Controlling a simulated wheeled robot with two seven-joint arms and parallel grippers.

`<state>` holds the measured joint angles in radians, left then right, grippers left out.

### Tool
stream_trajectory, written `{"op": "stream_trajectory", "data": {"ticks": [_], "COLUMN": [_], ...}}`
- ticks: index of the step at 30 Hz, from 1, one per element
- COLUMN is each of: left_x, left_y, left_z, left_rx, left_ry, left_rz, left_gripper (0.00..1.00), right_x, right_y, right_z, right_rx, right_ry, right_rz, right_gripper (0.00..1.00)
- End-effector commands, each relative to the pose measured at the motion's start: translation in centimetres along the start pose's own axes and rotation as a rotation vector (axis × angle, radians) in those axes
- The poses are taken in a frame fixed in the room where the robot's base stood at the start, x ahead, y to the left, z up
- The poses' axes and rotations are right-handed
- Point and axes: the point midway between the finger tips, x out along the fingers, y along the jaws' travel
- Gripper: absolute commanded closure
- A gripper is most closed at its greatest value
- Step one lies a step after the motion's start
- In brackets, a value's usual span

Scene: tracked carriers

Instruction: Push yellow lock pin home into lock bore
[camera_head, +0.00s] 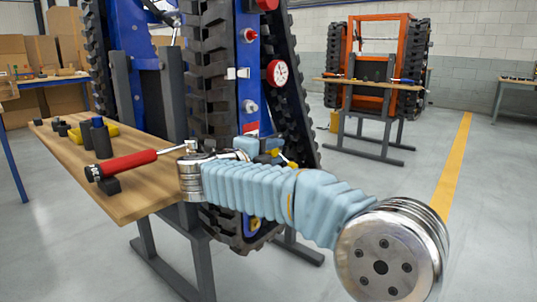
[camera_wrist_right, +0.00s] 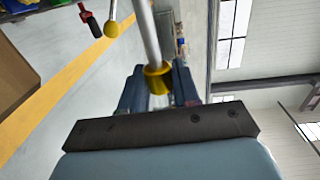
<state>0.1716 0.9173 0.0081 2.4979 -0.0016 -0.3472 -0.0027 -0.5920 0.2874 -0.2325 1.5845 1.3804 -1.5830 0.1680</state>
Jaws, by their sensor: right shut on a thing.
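My right gripper (camera_head: 270,152) reaches in to the lower middle of the blue tracked carrier (camera_head: 246,105). In the right wrist view its two blue fingers (camera_wrist_right: 158,88) stand either side of a yellow collar on a grey metal rod, which I take for the yellow lock pin (camera_wrist_right: 157,77). The gripper is shut on it. The rod runs up out of that view. In the head view a small bit of yellow (camera_head: 291,164) shows just beyond the fingers; I cannot tell if it is the pin. I cannot make out the lock bore. My left gripper is out of view.
A wooden bench (camera_head: 150,190) at the left holds a red-handled tool (camera_head: 125,164), dark cylinders and a yellow item. A red-rimmed gauge (camera_head: 277,73) sits on the carrier. A yellow ball knob (camera_wrist_right: 111,29) is close by in the wrist view.

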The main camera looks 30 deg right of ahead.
Motion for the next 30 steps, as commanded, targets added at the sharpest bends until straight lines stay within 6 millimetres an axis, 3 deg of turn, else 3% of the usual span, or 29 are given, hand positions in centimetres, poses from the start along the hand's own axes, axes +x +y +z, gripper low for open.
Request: {"op": "stream_trajectory", "data": {"ticks": [9, 30], "left_x": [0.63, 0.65], "left_y": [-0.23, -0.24], "left_z": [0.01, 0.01], "left_rx": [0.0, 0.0], "left_ry": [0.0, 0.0], "left_rz": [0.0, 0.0], "left_gripper": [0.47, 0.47], "right_x": [-0.04, 0.0], "right_y": [0.04, 0.04], "right_z": [-1.12, -1.18], "right_rx": [0.0, 0.0], "right_ry": [-0.001, 0.0], "right_rz": [0.0, 0.0], "right_gripper": [1.0, 1.0]}}
